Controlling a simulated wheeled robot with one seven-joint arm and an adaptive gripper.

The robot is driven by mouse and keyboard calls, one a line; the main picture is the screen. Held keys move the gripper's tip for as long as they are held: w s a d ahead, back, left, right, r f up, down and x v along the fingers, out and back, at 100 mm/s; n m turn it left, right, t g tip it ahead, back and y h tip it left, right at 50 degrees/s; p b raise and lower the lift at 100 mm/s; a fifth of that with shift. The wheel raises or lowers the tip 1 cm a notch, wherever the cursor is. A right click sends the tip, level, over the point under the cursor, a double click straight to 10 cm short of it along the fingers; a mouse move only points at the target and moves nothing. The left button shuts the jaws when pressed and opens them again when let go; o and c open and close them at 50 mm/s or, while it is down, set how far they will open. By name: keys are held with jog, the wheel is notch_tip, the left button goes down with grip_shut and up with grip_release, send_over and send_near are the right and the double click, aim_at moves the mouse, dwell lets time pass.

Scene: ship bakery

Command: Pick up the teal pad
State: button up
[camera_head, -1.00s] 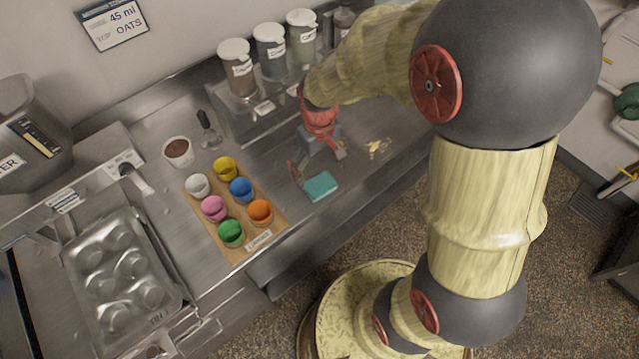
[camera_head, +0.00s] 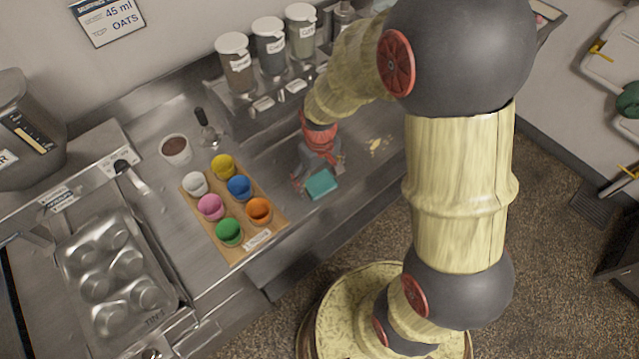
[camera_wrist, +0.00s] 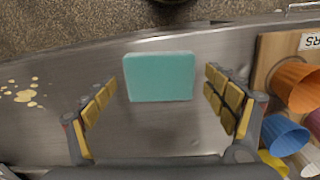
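The teal pad (camera_head: 321,184) lies flat on the steel counter near its front edge, to the right of the board of cups. In the wrist view the teal pad (camera_wrist: 159,77) sits ahead of and between the two fingers, with a gap on either side. My gripper (camera_wrist: 160,100) is open and empty, its yellow-padded fingers spread wider than the pad. In the head view my gripper (camera_head: 318,176) is low over the counter, right at the pad and partly behind it.
A wooden board (camera_head: 240,248) with several coloured cups stands left of the pad. Yellowish crumbs (camera_head: 380,145) lie to the right. Lidded jars (camera_head: 270,50) stand behind on a ledge. A muffin tin (camera_head: 120,270) is far left. The counter around the pad is clear.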

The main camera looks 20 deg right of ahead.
aim_at(320, 182)
jog(key=c, duration=0.8)
jog(key=shift+r, duration=0.1)
jog(key=shift+c, duration=0.2)
jog(key=shift+r, duration=0.5)
notch_tip(320, 182, up, 2)
jog(key=shift+r+p, duration=0.2)
jog(key=shift+p, duration=0.45)
jog(key=s+a+r+p, duration=0.1)
jog(key=s+r+p, duration=0.2)
jog(key=s+r, duration=0.6)
jog(key=shift+s+a+r, duration=0.2)
jog(key=shift+s+a, duration=0.05)
jog(key=shift+s, duration=2.25)
